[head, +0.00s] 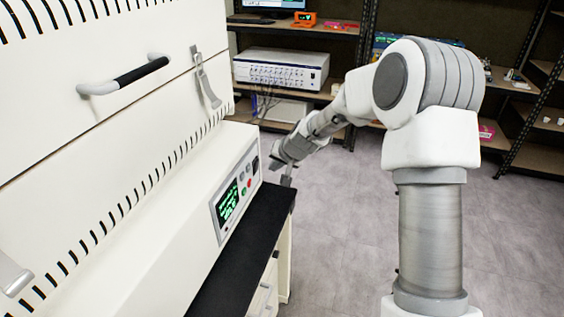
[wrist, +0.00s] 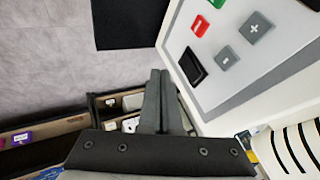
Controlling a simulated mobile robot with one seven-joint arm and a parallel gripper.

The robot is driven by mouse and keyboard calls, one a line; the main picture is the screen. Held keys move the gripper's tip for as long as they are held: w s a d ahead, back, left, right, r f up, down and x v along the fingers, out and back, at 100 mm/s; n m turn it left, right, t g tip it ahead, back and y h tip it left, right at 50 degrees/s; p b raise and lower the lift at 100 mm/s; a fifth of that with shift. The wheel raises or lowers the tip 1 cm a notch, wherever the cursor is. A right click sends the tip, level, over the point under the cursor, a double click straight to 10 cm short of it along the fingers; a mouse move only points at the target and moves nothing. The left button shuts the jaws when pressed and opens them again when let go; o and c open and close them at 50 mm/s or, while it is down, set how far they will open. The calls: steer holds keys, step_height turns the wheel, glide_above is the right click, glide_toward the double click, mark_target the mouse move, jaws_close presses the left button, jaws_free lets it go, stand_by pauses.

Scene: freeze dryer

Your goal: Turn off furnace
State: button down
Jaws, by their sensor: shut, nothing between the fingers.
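The furnace (head: 110,130) is a large cream-white cabinet filling the left of the head view. Its control panel (head: 236,190) has a green-lit display (head: 228,197). In the wrist view the panel (wrist: 225,95) shows a red button (wrist: 200,26), part of a green button (wrist: 217,2), grey plus (wrist: 256,27) and minus (wrist: 224,58) buttons, and a black rocker switch (wrist: 192,66). My gripper (wrist: 159,74) is shut and empty, its tips just left of the black switch in the picture; contact cannot be told. In the head view my gripper (head: 287,181) is beside the panel's far end.
A black ledge (head: 245,250) runs below the panel. Shelves with a white instrument (head: 282,69) and an orange device (head: 304,19) stand behind. Grey floor (head: 340,230) is open to the right of the furnace. A handle (head: 125,77) and latch (head: 206,82) protrude from the furnace front.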

steer(key=shift+w+a+r+p, duration=0.15)
steer(key=shift+w+a+r, duration=0.1)
steer(key=shift+a, duration=0.5)
steer(key=shift+w+a+r+p, duration=0.15)
steer(key=shift+w+a, duration=0.1)
steer(key=shift+a, duration=0.45)
steer(key=shift+w+a, duration=0.1)
steer(key=shift+a, duration=0.2)
steer(key=shift+r, duration=0.1)
steer(key=shift+r+p, duration=0.45)
steer(key=shift+r, duration=0.3)
steer(key=shift+d, duration=0.15)
